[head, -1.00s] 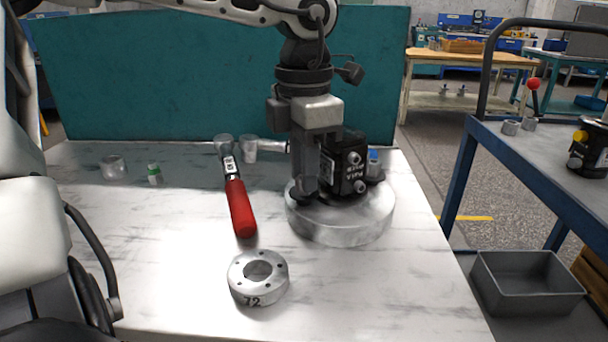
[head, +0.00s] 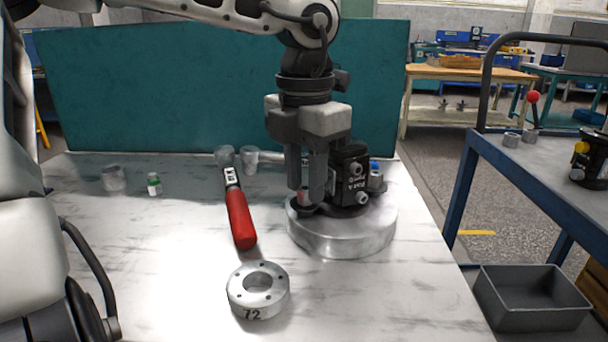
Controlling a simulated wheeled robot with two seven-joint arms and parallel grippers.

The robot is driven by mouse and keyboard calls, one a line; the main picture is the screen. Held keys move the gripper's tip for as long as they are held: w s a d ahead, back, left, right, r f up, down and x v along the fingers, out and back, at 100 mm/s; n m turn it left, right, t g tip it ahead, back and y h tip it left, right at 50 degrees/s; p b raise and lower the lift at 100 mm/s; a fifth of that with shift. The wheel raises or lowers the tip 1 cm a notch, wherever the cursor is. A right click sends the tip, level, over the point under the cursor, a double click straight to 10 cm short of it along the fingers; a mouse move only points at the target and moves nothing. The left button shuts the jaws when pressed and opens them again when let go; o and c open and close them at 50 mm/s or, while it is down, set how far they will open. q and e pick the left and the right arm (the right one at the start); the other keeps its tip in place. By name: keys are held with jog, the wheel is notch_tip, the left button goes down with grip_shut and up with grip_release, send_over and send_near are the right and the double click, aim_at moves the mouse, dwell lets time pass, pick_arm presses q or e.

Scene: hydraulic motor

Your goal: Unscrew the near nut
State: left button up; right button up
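The black hydraulic motor (head: 352,178) stands on a round grey metal base (head: 342,236). The near nut (head: 304,196), silver with a reddish top, sits on the motor's flange at the left and is partly hidden by a finger. My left gripper (head: 305,194) points straight down with its fingertips on either side of this nut. A small gap shows between the fingers, but whether they press on the nut is unclear. My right gripper is not in view.
A red-handled tool (head: 240,220) lies left of the base. A silver ring marked 72 (head: 258,290) lies in front. Small metal cups (head: 249,160) and a green-labelled bottle (head: 154,184) stand behind. A grey bin (head: 530,300) is at the lower right.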

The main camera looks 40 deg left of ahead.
pick_arm(q)
jog(key=m+p, duration=0.2)
jog(key=m, duration=0.1)
jog(key=shift+w+m, duration=0.1)
jog(key=shift+m, duration=0.3)
jog(key=m, duration=0.3)
jog(key=shift+p, duration=0.4)
jog(key=shift+f+m, duration=0.1)
jog(key=shift+m, duration=0.5)
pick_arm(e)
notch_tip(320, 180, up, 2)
